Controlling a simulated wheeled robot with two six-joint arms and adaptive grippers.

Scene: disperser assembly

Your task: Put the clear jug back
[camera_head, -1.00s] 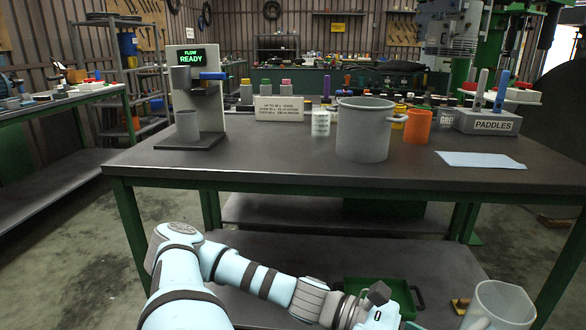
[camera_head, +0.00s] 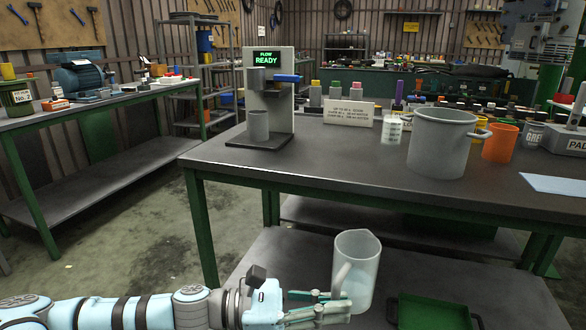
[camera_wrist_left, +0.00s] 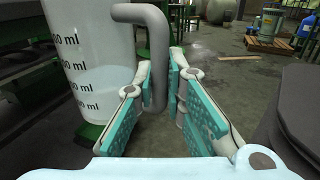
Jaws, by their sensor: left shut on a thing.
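The clear jug (camera_head: 359,262) is translucent, with some liquid low inside. It hangs upright in my left gripper (camera_head: 330,303), in front of the dark work table (camera_head: 300,185). The jug also shows at the left of the left wrist view (camera_wrist_left: 92,62), with dark volume marks on its wall. In that view the grey handle (camera_wrist_left: 156,60) runs down between the two teal finger pads of my left gripper (camera_wrist_left: 163,88), which is shut on it. My right gripper is not in view.
On the table stand a dispenser reading READY (camera_head: 268,98), a large grey pot (camera_head: 437,145), a small white beaker (camera_head: 391,130) and an orange cup (camera_head: 500,143). A green tray (camera_head: 432,314) lies on the lower shelf (camera_head: 470,285). Floor to the left is open.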

